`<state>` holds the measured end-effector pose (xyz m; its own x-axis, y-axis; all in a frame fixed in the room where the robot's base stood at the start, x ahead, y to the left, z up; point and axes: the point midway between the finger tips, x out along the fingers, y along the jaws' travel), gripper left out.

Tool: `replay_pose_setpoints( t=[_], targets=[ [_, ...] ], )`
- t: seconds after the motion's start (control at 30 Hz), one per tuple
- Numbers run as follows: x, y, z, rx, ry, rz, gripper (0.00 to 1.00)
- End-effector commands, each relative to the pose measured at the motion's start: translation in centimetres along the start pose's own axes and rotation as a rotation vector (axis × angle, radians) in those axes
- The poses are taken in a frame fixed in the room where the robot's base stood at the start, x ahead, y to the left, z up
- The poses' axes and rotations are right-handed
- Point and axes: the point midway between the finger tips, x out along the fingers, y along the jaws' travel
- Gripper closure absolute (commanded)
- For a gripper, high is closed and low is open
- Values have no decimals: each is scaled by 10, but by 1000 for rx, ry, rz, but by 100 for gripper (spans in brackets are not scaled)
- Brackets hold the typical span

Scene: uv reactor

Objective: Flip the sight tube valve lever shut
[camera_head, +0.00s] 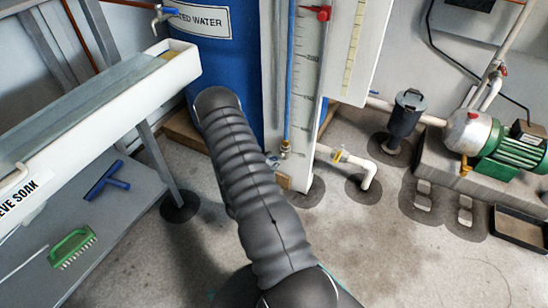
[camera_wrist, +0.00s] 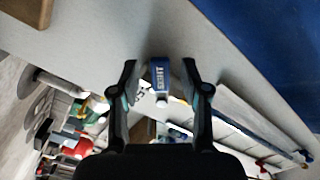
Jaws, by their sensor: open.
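The sight tube (camera_head: 290,75) is a thin tube of blue liquid beside a white scale board (camera_head: 305,105) in the head view. A small brass fitting (camera_head: 285,148) is at its lower end. In the wrist view, a blue lever (camera_wrist: 160,73) with a white "SIGHT" label lies between the fingertips of my gripper (camera_wrist: 160,68). The two black fingers are spread, with a visible gap on each side of the lever. In the head view my arm hides the gripper, and I cannot clearly make out the lever.
A large blue drum (camera_head: 230,60) stands behind my arm. A white trough (camera_head: 100,105) and grey shelf (camera_head: 110,200) are at left, with a green brush (camera_head: 72,246) on the shelf. A white pipe (camera_head: 368,170), a dark filter (camera_head: 405,115) and a green pump (camera_head: 510,150) are at right.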

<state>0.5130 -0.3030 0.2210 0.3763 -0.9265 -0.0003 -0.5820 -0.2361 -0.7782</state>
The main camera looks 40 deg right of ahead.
Motion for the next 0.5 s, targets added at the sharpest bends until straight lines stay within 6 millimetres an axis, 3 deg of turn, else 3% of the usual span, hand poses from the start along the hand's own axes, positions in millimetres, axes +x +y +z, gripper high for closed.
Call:
replay_pose_setpoints(
  t=[0.2,0.5],
  targets=[
    [16,1,-1,1,-3,-3,54],
    [19,1,-1,0,-6,-5,54]
  ],
)
